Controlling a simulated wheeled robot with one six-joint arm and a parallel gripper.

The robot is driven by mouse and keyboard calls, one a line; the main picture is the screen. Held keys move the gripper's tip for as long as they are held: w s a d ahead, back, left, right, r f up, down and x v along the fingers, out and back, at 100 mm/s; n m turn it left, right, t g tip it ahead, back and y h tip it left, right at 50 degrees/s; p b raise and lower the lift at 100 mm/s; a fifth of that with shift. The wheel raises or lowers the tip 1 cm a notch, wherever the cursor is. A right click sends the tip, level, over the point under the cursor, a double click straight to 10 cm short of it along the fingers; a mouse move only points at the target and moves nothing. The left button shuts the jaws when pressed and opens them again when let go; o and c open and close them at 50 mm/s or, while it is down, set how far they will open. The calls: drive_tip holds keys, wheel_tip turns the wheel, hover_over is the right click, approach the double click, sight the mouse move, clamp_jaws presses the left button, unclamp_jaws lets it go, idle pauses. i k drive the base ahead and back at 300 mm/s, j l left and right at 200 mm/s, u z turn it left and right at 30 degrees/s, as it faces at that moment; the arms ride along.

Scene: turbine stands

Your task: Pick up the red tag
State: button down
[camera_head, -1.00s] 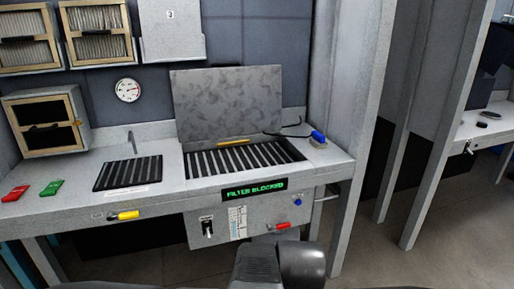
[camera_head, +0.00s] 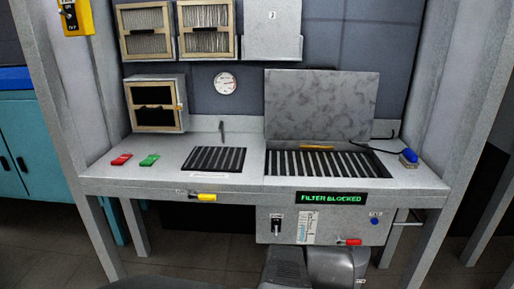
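The red tag (camera_head: 121,159) lies flat on the left part of the grey worktop. The green tag (camera_head: 149,160) lies just to its right, a small gap between them. Dark grey parts of my own arm show at the bottom centre of the head view, below the worktop's front edge. My gripper's fingers cannot be made out, so its opening is not shown. Nothing covers the red tag.
The worktop (camera_head: 101,184) also bears a black grille (camera_head: 214,159), a slotted opening (camera_head: 325,163) with a raised grey lid (camera_head: 320,103), and a wooden-framed filter box (camera_head: 156,104). A display (camera_head: 331,198) reads "FILTER BLOCKED". Upright posts flank the stand.

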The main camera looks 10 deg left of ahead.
sight(120, 162)
drive_tip(key=u, duration=1.4)
drive_tip(key=i+u, duration=0.3)
drive_tip(key=i, duration=0.25)
drive_tip(key=i+l+u, duration=0.15)
drive_tip(key=i+u, duration=0.2)
drive_tip(key=i, duration=0.2)
drive_tip(key=i+l+u, duration=0.3)
drive_tip(key=i, duration=0.25)
